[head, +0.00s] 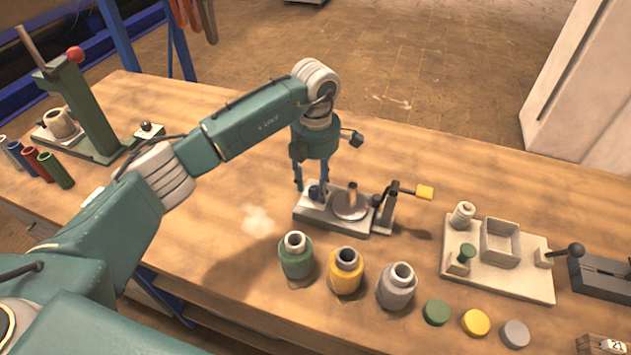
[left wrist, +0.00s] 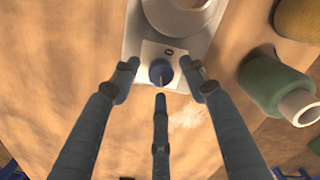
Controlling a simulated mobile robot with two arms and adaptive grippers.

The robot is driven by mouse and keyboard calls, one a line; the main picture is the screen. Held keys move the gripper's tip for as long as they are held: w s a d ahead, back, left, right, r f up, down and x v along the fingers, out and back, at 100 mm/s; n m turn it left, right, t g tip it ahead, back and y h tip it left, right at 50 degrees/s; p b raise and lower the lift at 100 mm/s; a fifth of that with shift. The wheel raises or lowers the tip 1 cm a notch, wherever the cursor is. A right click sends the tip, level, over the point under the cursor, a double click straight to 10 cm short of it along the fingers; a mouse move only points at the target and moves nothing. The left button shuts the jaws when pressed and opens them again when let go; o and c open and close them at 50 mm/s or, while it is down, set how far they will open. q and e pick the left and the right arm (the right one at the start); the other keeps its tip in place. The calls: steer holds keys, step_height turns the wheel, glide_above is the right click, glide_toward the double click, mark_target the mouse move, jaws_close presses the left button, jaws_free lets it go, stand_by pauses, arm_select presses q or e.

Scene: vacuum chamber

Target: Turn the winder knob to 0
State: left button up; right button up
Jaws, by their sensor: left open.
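The winder (head: 335,219) stands on the bench with a light base, a round plate and an upright spindle. Its blue winder knob (head: 315,192) is at the left end of the base. In the left wrist view the knob (left wrist: 161,70) sits on a pale plate with a small dark mark, which looks like a 0, just above it. A thin pale line shows on the knob's lower part. My left gripper (head: 309,184) points down over the knob, its three fingers open around it with gaps visible. My right gripper is not in view.
Green (head: 296,257), yellow (head: 346,272) and grey (head: 396,287) bottles stand in front of the winder. A lever with a yellow end (head: 425,192) sticks out at its right. A pale fixture board (head: 500,260) lies further right. A green press (head: 88,110) stands at left.

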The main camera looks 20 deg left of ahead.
arm_select(q)
steer(key=shift+f, duration=0.45)
steer(key=shift+c, duration=0.2)
jaws_close()
